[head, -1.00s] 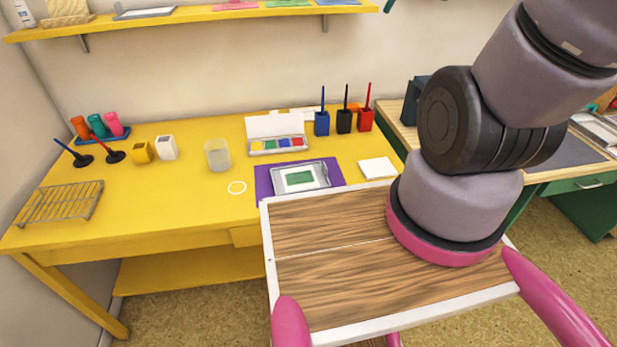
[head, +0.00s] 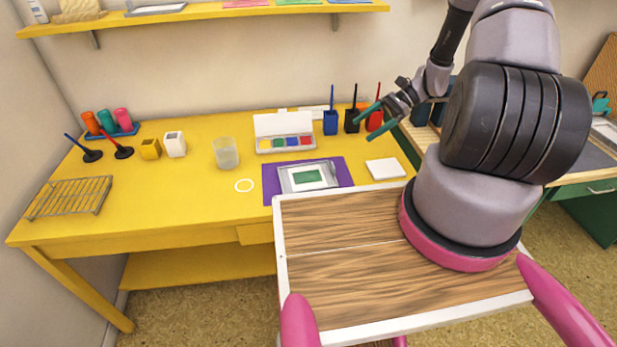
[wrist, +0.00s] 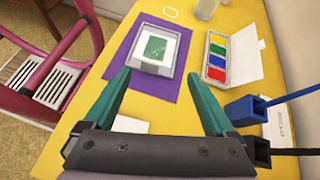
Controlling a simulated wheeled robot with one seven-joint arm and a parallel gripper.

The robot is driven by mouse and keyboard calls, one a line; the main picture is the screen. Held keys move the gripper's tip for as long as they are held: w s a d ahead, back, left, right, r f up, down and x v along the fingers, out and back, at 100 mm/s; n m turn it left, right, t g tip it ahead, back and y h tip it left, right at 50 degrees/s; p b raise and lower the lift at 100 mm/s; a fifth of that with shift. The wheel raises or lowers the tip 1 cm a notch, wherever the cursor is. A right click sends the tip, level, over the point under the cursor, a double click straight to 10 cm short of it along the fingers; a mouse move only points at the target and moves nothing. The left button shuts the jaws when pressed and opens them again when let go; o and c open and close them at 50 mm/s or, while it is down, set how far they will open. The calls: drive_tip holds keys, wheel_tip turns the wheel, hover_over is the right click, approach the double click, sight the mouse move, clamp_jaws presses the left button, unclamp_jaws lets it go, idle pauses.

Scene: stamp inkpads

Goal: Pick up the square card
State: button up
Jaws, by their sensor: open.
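A white square card (head: 385,168) lies flat on the yellow table near its right end. In the wrist view the white card (wrist: 130,124) shows between the finger bases, partly hidden by my gripper. My gripper (head: 363,129) has two green fingers spread apart with nothing between the tips. It is in the air above the right back part of the table, apart from the card. The open fingers also show in the wrist view (wrist: 157,75).
A grey tray (head: 282,186) with a green-centred card sits on a purple mat (head: 269,197), left of the white card. Blue (head: 330,123), black (head: 352,122) and red (head: 374,121) brush pots stand behind, near my gripper. A paint box (head: 263,145) stands open.

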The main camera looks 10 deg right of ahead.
sight(333, 167)
drive_tip(key=f, duration=0.2)
drive_tip(key=s+f+m+y, duration=0.1)
drive_tip(key=f, duration=0.2)
drive_tip(key=a+f+m+y, duration=0.1)
drive_tip(key=f, duration=0.2)
drive_tip(key=shift+s+f+t, duration=0.1)
drive_tip(key=shift+s+t, duration=0.3)
drive_tip(key=x, duration=0.4)
drive_tip(key=shift+s+a+f, duration=0.1)
drive_tip(key=shift+a+f, duration=0.1)
drive_tip(key=shift+a, duration=0.05)
drive_tip(key=shift+x, duration=3.05)
drive_tip(key=shift+s, duration=0.15)
clamp_jaws()
drive_tip(key=shift+r, duration=0.2)
